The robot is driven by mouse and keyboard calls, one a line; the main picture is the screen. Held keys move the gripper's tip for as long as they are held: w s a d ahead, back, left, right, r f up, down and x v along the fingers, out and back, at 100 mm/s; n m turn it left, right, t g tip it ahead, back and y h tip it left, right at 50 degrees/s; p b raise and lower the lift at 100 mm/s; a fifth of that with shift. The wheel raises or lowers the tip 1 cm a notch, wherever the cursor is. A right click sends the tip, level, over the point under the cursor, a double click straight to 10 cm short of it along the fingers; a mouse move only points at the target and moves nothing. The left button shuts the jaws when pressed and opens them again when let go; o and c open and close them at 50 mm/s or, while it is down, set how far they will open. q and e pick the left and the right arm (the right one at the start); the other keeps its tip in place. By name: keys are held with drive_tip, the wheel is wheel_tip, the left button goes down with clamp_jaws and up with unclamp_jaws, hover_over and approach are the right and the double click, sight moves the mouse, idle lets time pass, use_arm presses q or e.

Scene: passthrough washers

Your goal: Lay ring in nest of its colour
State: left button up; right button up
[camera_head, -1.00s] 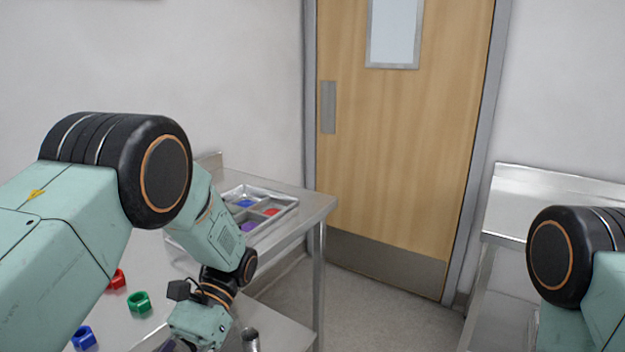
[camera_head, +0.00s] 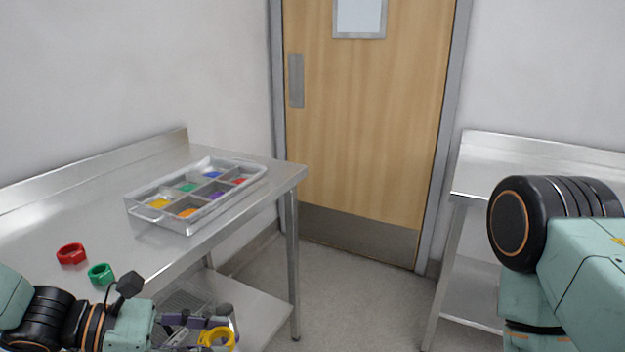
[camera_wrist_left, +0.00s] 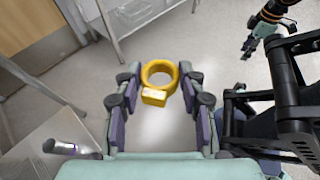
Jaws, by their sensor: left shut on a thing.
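The yellow ring (camera_head: 217,331) is held at the tips of my left gripper (camera_head: 228,326), off the front edge of the left table, low in the head view. In the left wrist view the ring (camera_wrist_left: 154,97) sits between the two fingers (camera_wrist_left: 158,85).
A red ring (camera_head: 71,254) and a green ring (camera_head: 101,274) lie on the left table (camera_head: 40,225), left of the tray. A lower shelf (camera_head: 255,310) is under the table. A second metal table (camera_head: 530,160) stands at the right, beyond open floor (camera_head: 330,275).

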use_arm(q)
drive_tip(key=a+f+n+t+b, duration=0.1)
drive_tip(key=f+n+t+y+b, duration=0.1)
drive_tip(key=f, duration=0.1)
drive_tip(key=a+f+n+t+y+b, duration=0.1)
drive_tip(key=f+t, duration=0.1)
drive_tip(key=shift+a+n, duration=0.3)
drive_tip(key=shift+n, duration=0.1)
drive_tip(key=shift+s, duration=0.1)
drive_tip(key=shift+d, duration=0.1)
